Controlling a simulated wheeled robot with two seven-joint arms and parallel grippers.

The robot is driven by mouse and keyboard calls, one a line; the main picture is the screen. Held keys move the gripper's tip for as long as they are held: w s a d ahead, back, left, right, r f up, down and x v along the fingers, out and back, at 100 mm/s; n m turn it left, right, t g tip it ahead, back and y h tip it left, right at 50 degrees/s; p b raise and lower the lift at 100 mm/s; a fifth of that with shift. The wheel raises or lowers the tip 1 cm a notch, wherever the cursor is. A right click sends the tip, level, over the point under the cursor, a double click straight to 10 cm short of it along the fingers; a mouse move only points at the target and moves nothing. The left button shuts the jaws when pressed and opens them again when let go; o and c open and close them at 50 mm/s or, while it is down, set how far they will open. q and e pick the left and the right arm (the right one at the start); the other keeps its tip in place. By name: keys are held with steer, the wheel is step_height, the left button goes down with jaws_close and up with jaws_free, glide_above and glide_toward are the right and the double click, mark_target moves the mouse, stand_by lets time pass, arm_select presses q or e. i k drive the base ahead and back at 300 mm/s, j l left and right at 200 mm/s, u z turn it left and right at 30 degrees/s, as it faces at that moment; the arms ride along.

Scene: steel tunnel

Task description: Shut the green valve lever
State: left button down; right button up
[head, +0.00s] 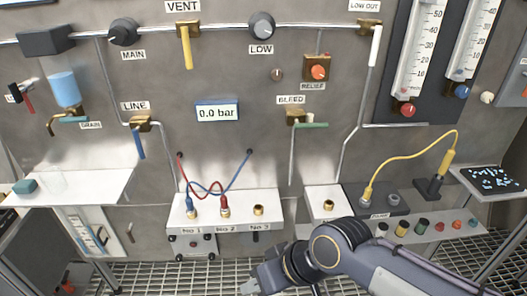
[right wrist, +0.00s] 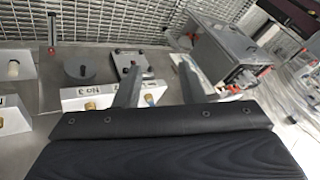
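The green valve lever (head: 311,124) sits on the brass BLEED valve (head: 295,117) on the steel panel. It points right, about level, across the line of the thin vertical pipe below the valve. My right gripper (head: 262,279) is low at the bottom of the head view, well below the lever and in front of the white socket boxes. In the right wrist view its two fingers (right wrist: 158,72) stand apart with nothing held between them. The green lever does not show in the right wrist view. My left gripper is in neither view.
Other levers are yellow under VENT (head: 187,47), blue under LINE (head: 139,144), white under LOW OUT (head: 375,46) and teal at DRAIN (head: 72,119). A white socket box (head: 240,205) with red and blue cables juts out below. A yellow cable (head: 400,158) arches at right.

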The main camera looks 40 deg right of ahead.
mark_target(298, 126)
steer(key=z, duration=1.75)
